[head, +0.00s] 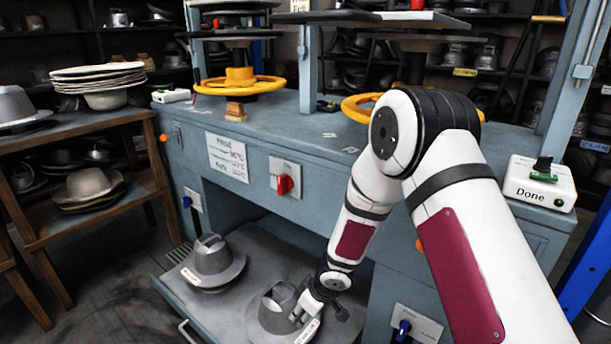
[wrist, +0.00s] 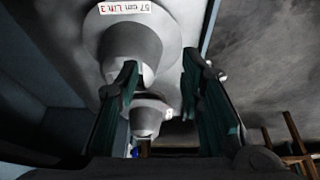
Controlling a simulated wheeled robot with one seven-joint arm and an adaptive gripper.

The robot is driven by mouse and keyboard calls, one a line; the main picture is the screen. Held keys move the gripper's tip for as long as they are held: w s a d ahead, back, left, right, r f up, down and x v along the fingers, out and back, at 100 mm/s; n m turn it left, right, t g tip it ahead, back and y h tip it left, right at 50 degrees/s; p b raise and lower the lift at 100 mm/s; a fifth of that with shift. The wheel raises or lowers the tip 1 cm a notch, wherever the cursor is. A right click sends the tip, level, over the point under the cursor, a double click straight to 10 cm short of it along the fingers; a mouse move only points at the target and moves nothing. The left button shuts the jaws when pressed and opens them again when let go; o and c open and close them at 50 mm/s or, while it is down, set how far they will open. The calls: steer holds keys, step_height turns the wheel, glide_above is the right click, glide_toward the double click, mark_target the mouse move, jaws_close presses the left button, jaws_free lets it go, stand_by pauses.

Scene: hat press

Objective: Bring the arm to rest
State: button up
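My gripper (head: 299,317) is low over the open drawer shelf (head: 232,312) at the front of the press bench. In the wrist view my gripper (wrist: 160,62) has its two fingers wide apart with nothing gripped. A grey metal hat form (head: 272,308) with a white label on its brim stands on the shelf, right beside the gripper. This form (wrist: 120,38) also shows in the wrist view, partly behind one finger; I cannot tell whether they touch. A second grey form (head: 213,258) stands further left on the shelf.
The blue bench (head: 300,135) carries yellow handwheels (head: 240,85) and a box marked Done (head: 540,185) with a green button. A red knob (head: 285,184) is on its front. A wooden rack (head: 80,130) with hats stands at left. Bare floor lies in front of the rack.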

steer(key=s+d+r+m+t+h, duration=0.1)
steer(key=d+r+m+h, duration=0.1)
steer(key=d+r, duration=0.65)
steer(key=s+d+r+m+t+h, duration=0.1)
steer(key=d+r+m+h, duration=0.15)
steer(key=d+r, duration=0.65)
steer(key=s+d+r+m+g+h, duration=0.2)
steer(key=s+d+r+m, duration=0.15)
steer(key=s+r, duration=0.8)
steer(key=s+a+r+m+g+y, duration=0.1)
steer(key=s+r+y, duration=0.15)
steer(key=s, duration=1.05)
steer(key=s+a+r+m+g+y, duration=0.15)
steer(key=s+r, duration=0.25)
steer(key=s, duration=0.9)
step_height(320, 180, up, 34)
steer(key=t+p, duration=0.3)
steer(key=p, duration=2.8)
steer(key=shift+d+f+t+h+p, duration=0.15)
steer(key=shift+d+t+h+p, duration=0.2)
steer(key=shift+d+p, duration=0.1)
steer(key=shift+s, duration=0.1)
